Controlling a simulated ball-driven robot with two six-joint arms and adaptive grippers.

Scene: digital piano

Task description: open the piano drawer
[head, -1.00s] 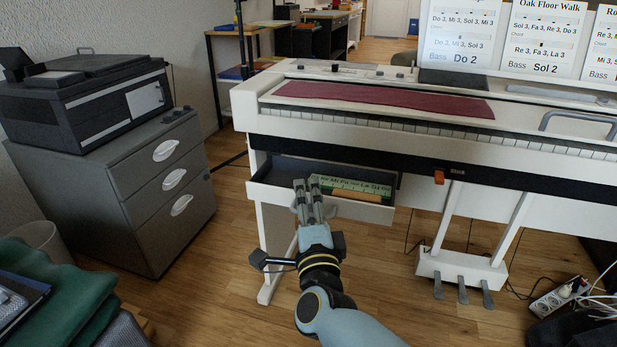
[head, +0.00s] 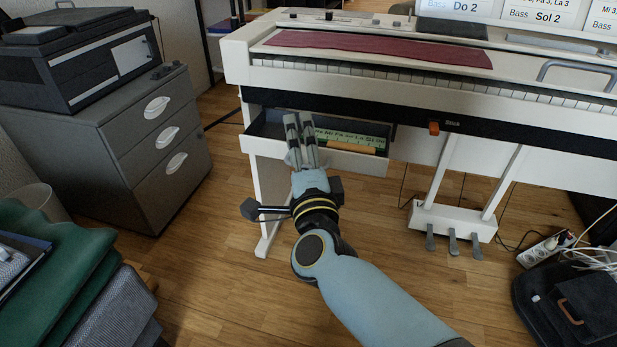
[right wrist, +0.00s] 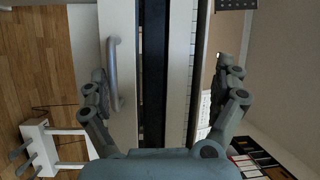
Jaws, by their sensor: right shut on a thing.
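The piano drawer (head: 355,163) is the white-fronted, dark-lined drawer under the left part of the keyboard. It stands partly open, with a green lettered strip and an orange-brown item inside. My right gripper (head: 299,121) is at its front in the head view, shut on the drawer, with the fingertips reaching over the front board. The gripper hides the middle-left of that board. In the right wrist view, the fingers (right wrist: 165,85) stand apart in front of the sideways-looking piano, a grey handle (right wrist: 114,75) beside one finger. The contact itself is hidden. My left gripper is not in view.
The white piano (head: 235,55) carries a red cloth (head: 380,47). A grey cabinet (head: 125,150) with a printer (head: 90,55) stands left. The pedal unit (head: 455,220) is right of the drawer. Green fabric (head: 50,250) lies at lower left.

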